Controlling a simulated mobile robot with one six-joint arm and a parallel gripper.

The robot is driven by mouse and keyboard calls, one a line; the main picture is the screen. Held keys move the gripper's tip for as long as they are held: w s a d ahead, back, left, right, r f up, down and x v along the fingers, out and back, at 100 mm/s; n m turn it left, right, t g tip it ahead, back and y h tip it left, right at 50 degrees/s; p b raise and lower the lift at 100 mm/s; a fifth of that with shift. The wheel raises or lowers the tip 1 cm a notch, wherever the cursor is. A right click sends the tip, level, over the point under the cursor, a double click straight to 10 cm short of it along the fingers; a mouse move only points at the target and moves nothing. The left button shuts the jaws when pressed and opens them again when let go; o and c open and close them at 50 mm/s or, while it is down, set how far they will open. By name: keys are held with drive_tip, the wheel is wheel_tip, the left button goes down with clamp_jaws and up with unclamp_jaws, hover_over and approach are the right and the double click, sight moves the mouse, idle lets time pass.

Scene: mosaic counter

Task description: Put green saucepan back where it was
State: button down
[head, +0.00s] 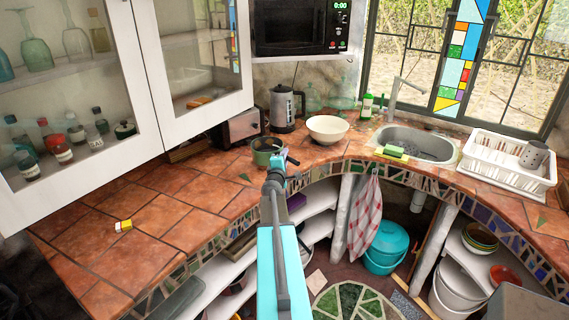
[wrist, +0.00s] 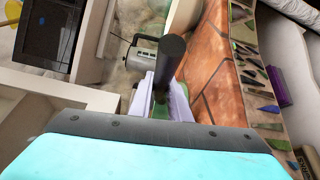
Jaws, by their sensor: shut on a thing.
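The green saucepan (head: 264,157) shows at the back of the tiled counter (head: 190,195), close to its inner curved edge. Its dark handle points right, toward my arm. My gripper (head: 279,167) is at the handle and shut on it. In the wrist view the dark handle (wrist: 170,62) stands up between the pale fingers of my gripper (wrist: 163,100), and a little green shows below it. The rest of the saucepan is hidden there. I cannot tell whether the saucepan rests on the counter or is just above it.
A toaster (head: 237,128), a kettle (head: 286,108) and a cream bowl (head: 327,129) stand behind the saucepan. A small yellow-and-red item (head: 123,226) lies on the left counter, which is otherwise mostly clear.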

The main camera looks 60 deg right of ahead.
drive_tip(key=shift+d+r, duration=0.1)
drive_tip(key=shift+w+d, duration=0.3)
drive_tip(key=shift+w, duration=0.1)
drive_tip(key=shift+s+a+f+b, duration=0.1)
drive_tip(key=shift+f+b, duration=0.3)
drive_tip(key=shift+f, duration=1.4)
drive_tip(key=c, duration=1.7)
unclamp_jaws()
drive_tip(key=shift+f, duration=0.1)
drive_tip(key=shift+o, duration=0.2)
drive_tip(key=v, duration=1.2)
drive_tip(key=shift+b, duration=0.4)
